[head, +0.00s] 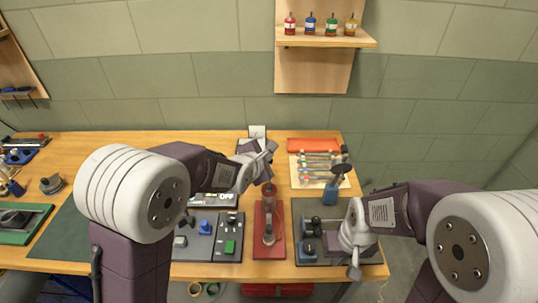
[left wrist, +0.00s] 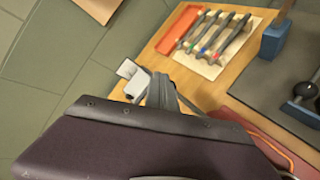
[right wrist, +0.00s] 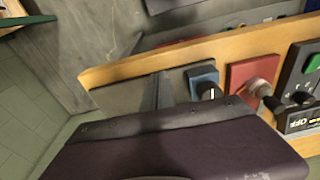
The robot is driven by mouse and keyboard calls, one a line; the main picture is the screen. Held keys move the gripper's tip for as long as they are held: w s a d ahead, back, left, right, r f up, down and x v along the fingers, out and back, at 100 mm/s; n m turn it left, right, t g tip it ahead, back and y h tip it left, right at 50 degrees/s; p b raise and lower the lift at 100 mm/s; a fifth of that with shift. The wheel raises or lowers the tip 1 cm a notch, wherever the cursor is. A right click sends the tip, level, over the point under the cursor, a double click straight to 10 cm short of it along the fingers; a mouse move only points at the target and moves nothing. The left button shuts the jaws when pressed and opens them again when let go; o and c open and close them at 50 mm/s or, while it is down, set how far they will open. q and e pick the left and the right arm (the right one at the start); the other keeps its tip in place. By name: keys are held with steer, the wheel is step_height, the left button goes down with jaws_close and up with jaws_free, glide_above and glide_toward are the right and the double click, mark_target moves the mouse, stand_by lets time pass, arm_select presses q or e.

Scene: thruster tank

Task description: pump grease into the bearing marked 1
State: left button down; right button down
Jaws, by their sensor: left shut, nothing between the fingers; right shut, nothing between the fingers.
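No mark reading 1 is legible, so I cannot tell which part is the bearing. A dark board (head: 305,207) at right holds several black round parts (head: 312,228) and a blue block (head: 331,194) with a dark-handled tool (head: 341,172) standing in it. A red base (head: 258,236) beside it carries an upright device with a metal tip (head: 268,236). My left gripper (head: 270,150) is shut and empty above the table's back, behind the red base. It also shows in the left wrist view (left wrist: 160,90). My right gripper (head: 354,270) is shut and empty by the dark board's front right.
A tray of several coloured-handled tools (head: 319,165) and a red tray (head: 313,145) lie at back right. A grey board with blue and green parts (head: 205,230) lies left of the red base. A shelf with several small bottles (head: 325,41) hangs above. The table's front edge is close.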

arm_select(q)
steer(key=shift+s+r+p, duration=0.2)
steer(key=shift+r+p, duration=0.2)
steer(key=shift+r, duration=0.45)
arm_select(e)
steer(key=shift+r, duration=0.6)
